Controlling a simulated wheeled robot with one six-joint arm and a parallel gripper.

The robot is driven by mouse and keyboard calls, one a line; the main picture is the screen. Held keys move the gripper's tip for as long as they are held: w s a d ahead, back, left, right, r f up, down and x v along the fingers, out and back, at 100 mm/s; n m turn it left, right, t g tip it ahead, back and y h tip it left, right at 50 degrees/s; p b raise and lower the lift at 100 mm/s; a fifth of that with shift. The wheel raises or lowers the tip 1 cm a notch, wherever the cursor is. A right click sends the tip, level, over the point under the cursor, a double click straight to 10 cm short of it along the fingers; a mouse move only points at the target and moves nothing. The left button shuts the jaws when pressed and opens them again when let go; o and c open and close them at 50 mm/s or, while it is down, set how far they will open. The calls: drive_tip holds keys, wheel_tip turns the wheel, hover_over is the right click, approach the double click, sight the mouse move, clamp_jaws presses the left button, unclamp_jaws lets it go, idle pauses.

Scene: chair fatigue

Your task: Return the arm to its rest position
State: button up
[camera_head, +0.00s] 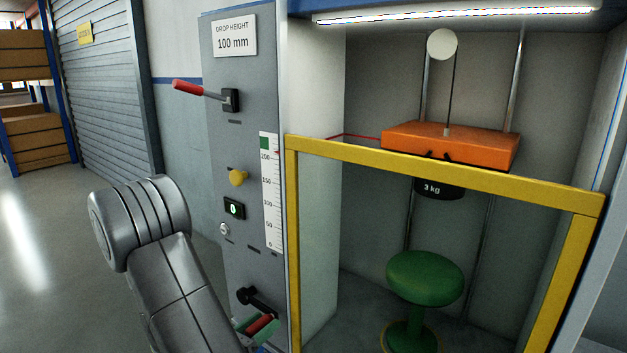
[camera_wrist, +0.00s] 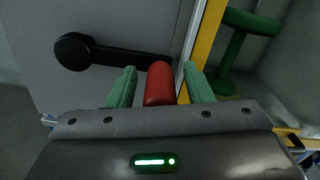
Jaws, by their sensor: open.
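My gripper (camera_head: 258,329) is low at the front of the grey control panel (camera_head: 238,130). In the wrist view its two green fingers (camera_wrist: 161,82) are open, one on each side of the red grip (camera_wrist: 159,86) of the lower black lever (camera_wrist: 118,55), with a visible gap at the left finger. In the head view the lever (camera_head: 257,299) and its red grip (camera_head: 260,324) are partly covered by the fingers. My arm reaches down from the left of the panel.
A yellow guard frame (camera_head: 440,171) stands right of the panel, close to my right finger. An upper red-handled lever (camera_head: 188,86) sticks out leftwards. Floor at left is clear.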

drive_tip(key=shift+s, duration=0.1)
drive_tip(key=v, duration=1.3)
drive_tip(key=x, duration=1.3)
drive_tip(key=shift+w+d, duration=0.25)
drive_tip(key=shift+w, duration=0.05)
drive_tip(key=shift+a+f+m+b, duration=0.1)
drive_tip(key=shift+f+m+b, duration=0.2)
drive_tip(key=shift+f+b, duration=0.4)
drive_tip(key=s+a+f+m+b, duration=0.1)
drive_tip(key=s+a+m+b, duration=0.1)
drive_tip(key=s+a, duration=0.2)
drive_tip(key=shift+b+v, duration=0.35)
drive_tip(key=shift+v, duration=0.55)
drive_tip(key=shift+s+d, duration=0.15)
drive_tip(key=shift+d, duration=0.1)
